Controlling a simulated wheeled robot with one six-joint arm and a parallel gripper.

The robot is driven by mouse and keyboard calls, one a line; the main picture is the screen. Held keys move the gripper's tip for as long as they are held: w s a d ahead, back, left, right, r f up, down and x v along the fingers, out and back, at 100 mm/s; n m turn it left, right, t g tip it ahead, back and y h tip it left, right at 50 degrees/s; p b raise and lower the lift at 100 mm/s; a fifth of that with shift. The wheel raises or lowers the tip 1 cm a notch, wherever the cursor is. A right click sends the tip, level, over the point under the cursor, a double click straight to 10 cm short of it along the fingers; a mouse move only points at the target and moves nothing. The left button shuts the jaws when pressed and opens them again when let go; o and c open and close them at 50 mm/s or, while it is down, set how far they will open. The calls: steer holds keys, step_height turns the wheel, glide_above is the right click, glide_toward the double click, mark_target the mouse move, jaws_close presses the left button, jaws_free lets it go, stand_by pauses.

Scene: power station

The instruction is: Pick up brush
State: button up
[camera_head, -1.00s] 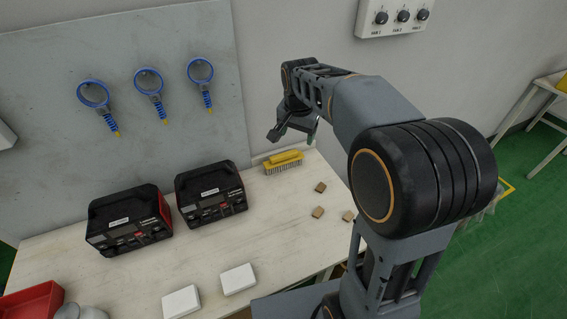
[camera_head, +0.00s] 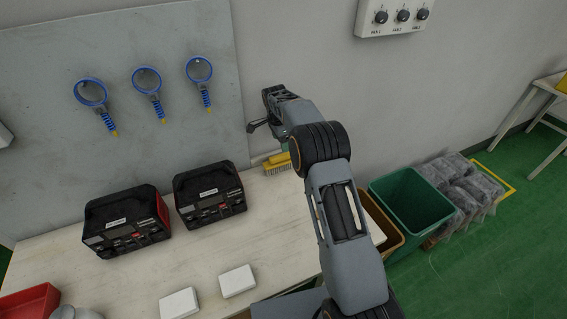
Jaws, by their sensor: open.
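The yellow brush (camera_head: 277,162) with pale bristles lies on the table near its back edge, against the wall. Its right end is hidden behind my arm. My gripper (camera_head: 262,134) is above the brush and a little toward the wall, apart from it as far as I can see. One finger shows clearly at the left; the other is mostly hidden by my arm. The gripper is open and holds nothing that I can see.
Two black and red cases (camera_head: 210,194) stand left of the brush on the table (camera_head: 150,275). Two white boxes (camera_head: 237,281) lie at the front. Blue ring tools (camera_head: 146,82) hang on the grey panel. A green bin (camera_head: 410,205) stands right of the table.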

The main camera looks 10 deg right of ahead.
mark_target(284, 157)
steer(key=shift+w+d+f+p, duration=0.1)
steer(key=shift+d+f+p, duration=0.1)
steer(key=shift+f, duration=1.45)
steer(key=shift+w+d+f+p, duration=0.15)
steer(key=shift+f+p, duration=0.1)
steer(key=shift+f, duration=1.4)
steer(key=shift+d+f+p, duration=0.15)
steer(key=shift+f+p, duration=0.05)
steer(key=shift+f, duration=1.45)
steer(key=c, duration=0.9)
steer(key=shift+r, duration=0.15)
